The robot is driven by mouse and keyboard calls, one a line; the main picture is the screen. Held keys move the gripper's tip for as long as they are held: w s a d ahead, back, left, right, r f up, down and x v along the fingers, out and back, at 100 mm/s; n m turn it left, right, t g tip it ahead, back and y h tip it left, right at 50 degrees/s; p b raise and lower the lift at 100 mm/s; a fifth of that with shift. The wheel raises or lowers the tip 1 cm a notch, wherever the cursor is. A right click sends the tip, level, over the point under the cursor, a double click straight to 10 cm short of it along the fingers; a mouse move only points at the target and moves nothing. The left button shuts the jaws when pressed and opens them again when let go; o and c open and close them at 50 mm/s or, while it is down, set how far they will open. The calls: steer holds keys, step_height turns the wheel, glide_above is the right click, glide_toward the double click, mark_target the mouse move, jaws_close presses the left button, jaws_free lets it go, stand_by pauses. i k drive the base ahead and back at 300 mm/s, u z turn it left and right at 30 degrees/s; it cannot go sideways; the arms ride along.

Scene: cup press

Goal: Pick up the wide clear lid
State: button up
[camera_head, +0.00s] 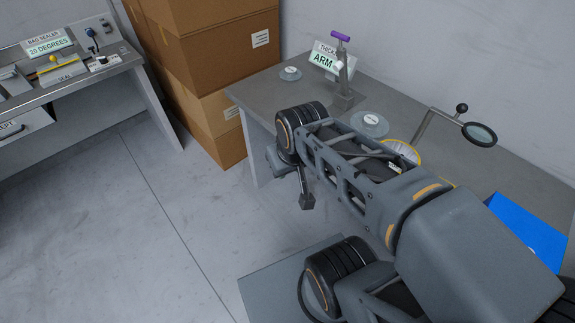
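A wide, clear round lid (372,127) with a white label lies flat on the grey table (262,88), left of the yellow-rimmed container. A smaller clear disc (290,74), also labelled, lies toward the table's far left corner. My arm stretches across the front of the table and covers part of it. My gripper (307,200) seems to hang below the arm's far end, in front of the table edge and apart from the wide lid. Its fingers are too small and dark to tell whether they are open or shut.
A press with a purple handle (341,37) and an "ARM" sign (324,62) stands behind the lid. The yellow-rimmed container (404,149), a magnifier (480,134) and a blue object (530,232) are to the right. Cardboard boxes (217,60) stand left. Open floor lies front left.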

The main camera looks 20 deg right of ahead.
mark_target(372, 124)
steer(key=z, duration=1.2)
steer(key=k, duration=0.6)
steer(key=u, duration=0.85)
steer(key=i, duration=0.65)
steer(key=z, duration=0.55)
steer(key=i, duration=0.55)
steer(key=z, duration=0.55)
